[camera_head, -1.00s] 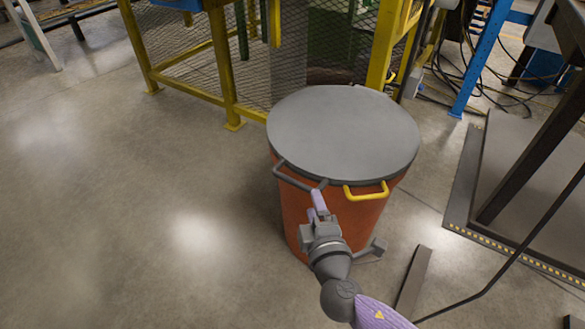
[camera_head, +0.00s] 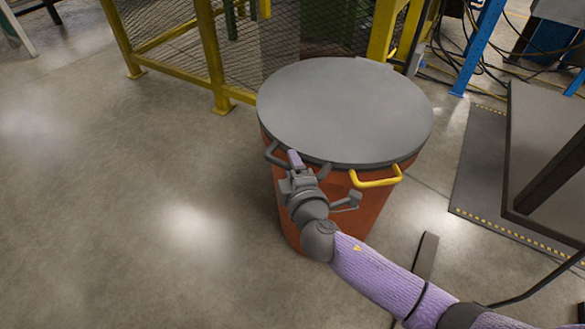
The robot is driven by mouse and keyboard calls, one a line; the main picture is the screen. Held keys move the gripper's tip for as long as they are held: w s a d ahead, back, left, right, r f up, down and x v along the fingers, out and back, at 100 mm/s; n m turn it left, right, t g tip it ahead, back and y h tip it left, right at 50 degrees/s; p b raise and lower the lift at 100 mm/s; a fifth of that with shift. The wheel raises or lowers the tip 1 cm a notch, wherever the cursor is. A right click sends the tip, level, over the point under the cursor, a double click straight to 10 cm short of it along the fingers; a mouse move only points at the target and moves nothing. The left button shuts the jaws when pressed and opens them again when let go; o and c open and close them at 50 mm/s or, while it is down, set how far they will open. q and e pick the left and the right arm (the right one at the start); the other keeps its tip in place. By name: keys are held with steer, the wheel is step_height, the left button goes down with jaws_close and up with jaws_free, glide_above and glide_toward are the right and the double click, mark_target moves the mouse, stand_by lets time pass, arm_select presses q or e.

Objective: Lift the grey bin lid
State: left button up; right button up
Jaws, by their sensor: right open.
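The grey bin lid (camera_head: 345,110) is a round flat disc lying on top of an orange-red bin (camera_head: 290,205). A dark grey bar handle (camera_head: 273,153) sticks out from the lid's front left edge. My right gripper (camera_head: 297,162) is at this handle, its lilac fingertip overlapping the handle in the picture. The gripper is open; I cannot tell whether it touches the handle. It hides part of the handle and of the bin's front. My left gripper is not in view.
A yellow handle (camera_head: 376,179) sits at the bin's front right, below the lid edge. A yellow-framed mesh fence (camera_head: 215,60) stands behind. A dark platform (camera_head: 480,190) lies at the right. Floor to the left (camera_head: 120,200) is clear.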

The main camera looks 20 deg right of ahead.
steer(key=shift+c, duration=0.2)
jaws_close()
stand_by(0.8)
stand_by(0.3)
